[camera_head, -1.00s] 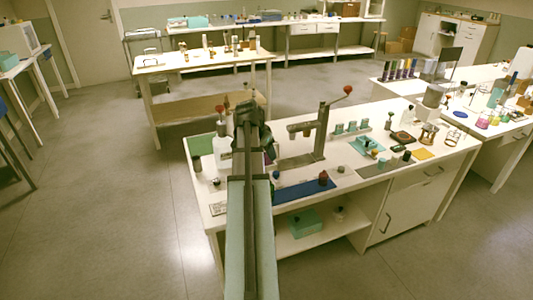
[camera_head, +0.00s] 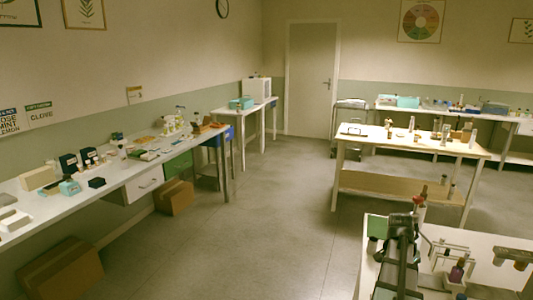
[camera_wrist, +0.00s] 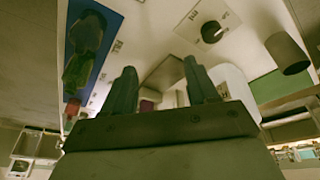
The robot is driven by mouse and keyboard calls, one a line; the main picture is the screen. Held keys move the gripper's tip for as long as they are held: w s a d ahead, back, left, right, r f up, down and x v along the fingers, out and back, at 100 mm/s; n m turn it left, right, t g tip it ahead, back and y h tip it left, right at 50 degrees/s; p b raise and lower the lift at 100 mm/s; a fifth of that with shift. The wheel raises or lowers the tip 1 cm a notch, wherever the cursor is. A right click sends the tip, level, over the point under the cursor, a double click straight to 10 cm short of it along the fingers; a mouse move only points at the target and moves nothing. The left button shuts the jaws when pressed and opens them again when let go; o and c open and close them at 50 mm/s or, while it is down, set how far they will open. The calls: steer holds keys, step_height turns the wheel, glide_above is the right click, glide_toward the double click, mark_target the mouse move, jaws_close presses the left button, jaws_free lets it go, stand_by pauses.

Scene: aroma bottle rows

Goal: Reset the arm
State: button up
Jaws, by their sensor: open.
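My gripper (camera_wrist: 160,88) shows in the wrist view with its two dark fingers apart and nothing between them. In the head view my arm (camera_head: 399,262) stands at the lower right, over the left part of a white worktable (camera_head: 510,240). The gripper's fingers cannot be made out there. In the wrist view a blue mat (camera_wrist: 97,14) with dark and green-yellow items on it lies at the upper left. A round black-topped item (camera_wrist: 211,32) sits on a pale square, and a grey cylinder (camera_wrist: 287,54) is at the right.
A long bench (camera_head: 105,190) with small boxes and bottles runs along the left wall. Cardboard boxes (camera_head: 60,270) are on the floor by it. Another table (camera_head: 420,143) with bottles stands beyond my worktable. The floor (camera_head: 260,220) between bench and tables is clear.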

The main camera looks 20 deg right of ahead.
steer(key=w+a+f+n+y, duration=0.1)
steer(key=w+a+f+n, duration=0.3)
steer(key=a, duration=0.5)
steer(key=w+a+f+n+t, duration=0.1)
steer(key=w+a+f+n, duration=0.1)
steer(key=w+a+f, duration=0.6)
steer(key=w+a+f+n+y, duration=0.1)
steer(key=w+a+f+n, duration=0.15)
steer(key=a, duration=0.85)
steer(key=s+a+f+n+y, duration=0.1)
steer(key=a+f+n, duration=0.2)
steer(key=a, duration=0.6)
steer(key=s+a+f+n, duration=0.1)
steer(key=a+f+n, duration=0.2)
steer(key=a, duration=0.6)
steer(key=s+a+f+n+y, duration=0.1)
steer(key=a+f+n, duration=0.25)
steer(key=a, duration=0.55)
steer(key=s+f+g, duration=0.2)
steer(key=s+f, duration=0.4)
steer(key=s, duration=0.4)
steer(key=s+f+g, duration=0.2)
steer(key=s+f, duration=0.5)
steer(key=s, duration=0.2)
steer(key=s+d+f+g, duration=0.1)
steer(key=s+f+g, duration=0.2)
steer(key=s+f, duration=0.4)
steer(key=s, duration=0.3)
steer(key=shift+s, duration=0.3)
